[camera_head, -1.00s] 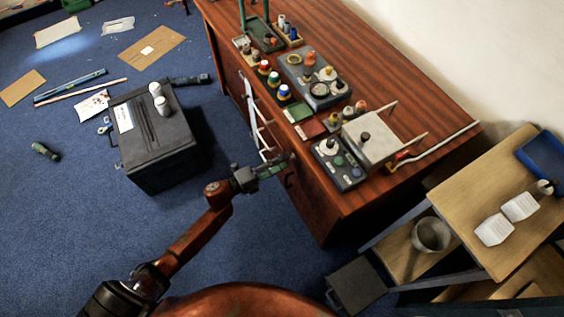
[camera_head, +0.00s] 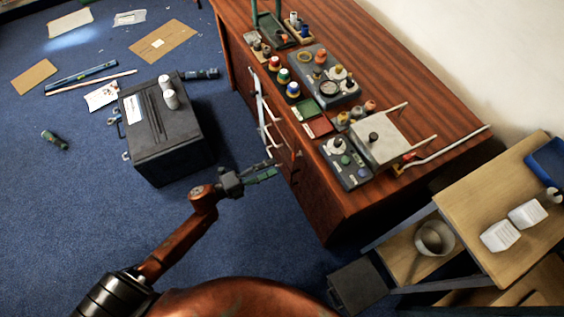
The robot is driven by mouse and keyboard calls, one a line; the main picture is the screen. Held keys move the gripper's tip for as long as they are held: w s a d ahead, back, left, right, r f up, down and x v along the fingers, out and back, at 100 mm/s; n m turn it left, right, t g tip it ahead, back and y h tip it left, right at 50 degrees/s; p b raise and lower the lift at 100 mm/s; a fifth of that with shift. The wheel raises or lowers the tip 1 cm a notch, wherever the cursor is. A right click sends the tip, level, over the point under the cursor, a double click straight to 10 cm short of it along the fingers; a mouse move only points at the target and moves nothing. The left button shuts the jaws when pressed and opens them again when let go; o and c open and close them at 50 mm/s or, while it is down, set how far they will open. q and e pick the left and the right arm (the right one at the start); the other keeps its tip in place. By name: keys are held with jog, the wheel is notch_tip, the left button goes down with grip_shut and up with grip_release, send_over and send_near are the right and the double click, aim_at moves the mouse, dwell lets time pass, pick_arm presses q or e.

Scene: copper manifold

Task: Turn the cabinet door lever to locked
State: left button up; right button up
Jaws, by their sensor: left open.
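The reddish-brown wooden cabinet (camera_head: 322,203) stands right of centre, with its door front facing left toward my arm. A small dark piece that looks like the door lever (camera_head: 297,158) shows on the front, just right of my fingertips. It is too small to tell which way it is turned. My left gripper (camera_head: 266,171) is open and empty, with its fingers pointing right at the cabinet front. A narrow gap seems to lie between the fingertips and the lever. My right gripper is out of view.
Pale bar handles (camera_head: 262,112) stick out from the cabinet front above my gripper. Control boxes with knobs (camera_head: 346,163) crowd the cabinet top. A black case (camera_head: 165,135) stands on the blue carpet at left. A wooden side table (camera_head: 490,215) is at right. Carpet below my gripper is clear.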

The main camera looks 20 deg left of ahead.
pick_arm(q)
jog(key=shift+v, duration=2.15)
